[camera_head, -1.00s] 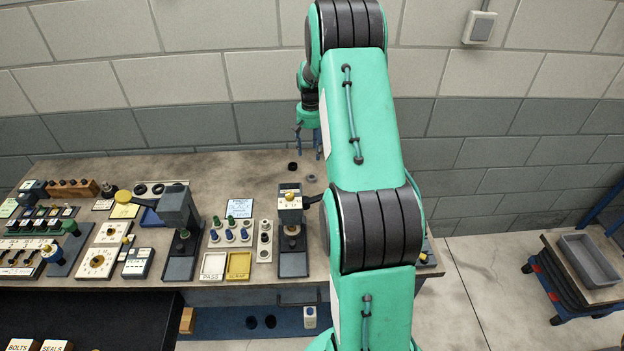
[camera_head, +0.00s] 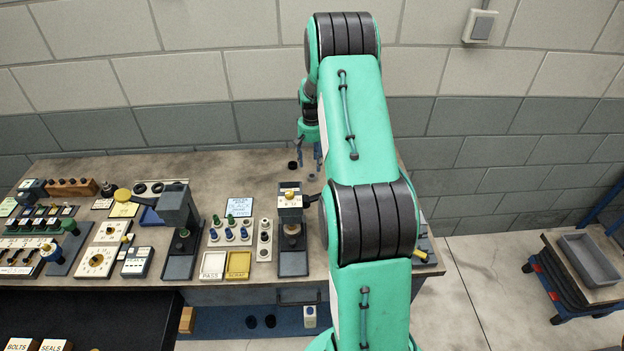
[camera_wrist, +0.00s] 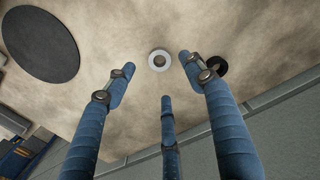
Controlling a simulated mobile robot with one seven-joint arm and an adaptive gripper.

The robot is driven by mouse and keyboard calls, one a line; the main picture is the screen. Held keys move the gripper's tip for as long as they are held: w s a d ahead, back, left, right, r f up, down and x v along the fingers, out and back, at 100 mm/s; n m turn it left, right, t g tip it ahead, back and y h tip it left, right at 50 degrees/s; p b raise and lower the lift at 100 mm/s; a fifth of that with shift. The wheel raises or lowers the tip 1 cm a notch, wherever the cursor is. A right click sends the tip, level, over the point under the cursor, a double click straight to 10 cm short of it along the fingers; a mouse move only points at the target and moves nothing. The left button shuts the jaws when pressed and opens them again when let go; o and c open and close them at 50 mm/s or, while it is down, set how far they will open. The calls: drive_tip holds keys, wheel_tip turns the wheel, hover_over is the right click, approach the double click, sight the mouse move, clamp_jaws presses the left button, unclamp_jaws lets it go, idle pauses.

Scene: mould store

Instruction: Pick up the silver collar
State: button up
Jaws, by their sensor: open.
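The silver collar (camera_wrist: 159,60) is a small light-grey ring with a dark centre, lying flat on the worktop. In the head view the collar (camera_head: 312,177) lies near the back of the bench, just below my fingertips. My gripper (camera_head: 310,160) points down over it. In the wrist view its three blue fingers (camera_wrist: 160,76) are spread apart, with the collar showing beyond and between the tips. Nothing is held. I see no contact between fingers and collar.
A black ring (camera_head: 292,165) lies left of the collar; the right finger partly covers this ring in the wrist view (camera_wrist: 221,67). A small press (camera_head: 291,230) stands nearer the bench front. A large dark disc (camera_wrist: 40,42) shows at the wrist view's left. The back wall is close.

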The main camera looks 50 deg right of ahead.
sight(312, 176)
drive_tip(key=shift+f, duration=1.1)
drive_tip(key=shift+f, duration=0.1)
drive_tip(key=shift+d+f+b, duration=0.1)
drive_tip(key=shift+f+b, duration=0.3)
drive_tip(key=shift+f, duration=2.1)
drive_tip(key=c, duration=1.3)
drive_tip(key=shift+r, duration=0.15)
